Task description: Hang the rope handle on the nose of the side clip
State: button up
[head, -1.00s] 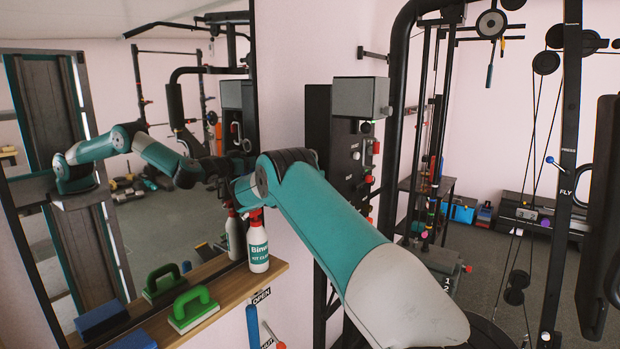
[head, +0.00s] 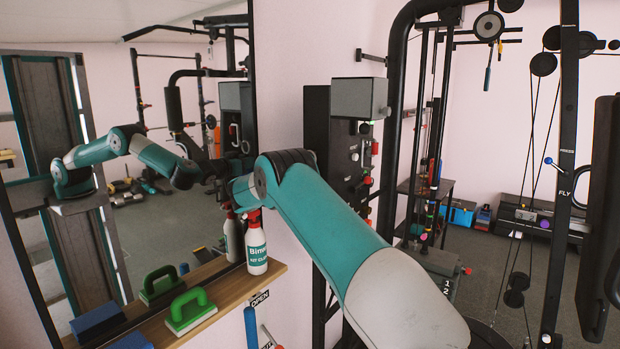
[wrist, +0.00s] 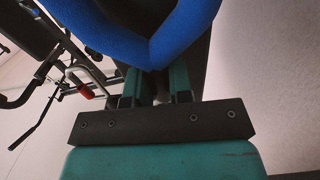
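A blue rope handle (wrist: 182,25) bends into a V close in front of my gripper (wrist: 155,85) in the wrist view. My gripper's teal fingers stand a little apart with a dark part between them, and appear shut on the rope handle's bend. The rope covers the fingertips. A metal hook-like piece with a red part, seemingly the side clip (wrist: 84,92), is left of the fingers and apart from them. In the head view the clip seems to show only as a reflection (head: 235,134) in the mirror. My gripper is largely hidden there behind my forearm.
A tall mirror (head: 205,100) stands close on the left. A shelf (head: 232,290) below it holds a spray bottle (head: 256,247) and a green-handled brush (head: 190,309). A black machine column (head: 318,130) stands right of my wrist. A pale wall (wrist: 275,80) is close on the right in the wrist view.

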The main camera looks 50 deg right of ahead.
jog(key=shift+f, duration=0.1)
grip_shut()
jog(key=shift+r, duration=0.2)
jog(key=shift+r, duration=0.85)
jog(key=a+b, duration=0.5)
jog(key=a, duration=0.2)
jog(key=shift+s+a, duration=0.25)
jog(key=shift+s, duration=0.05)
dwell(0.4)
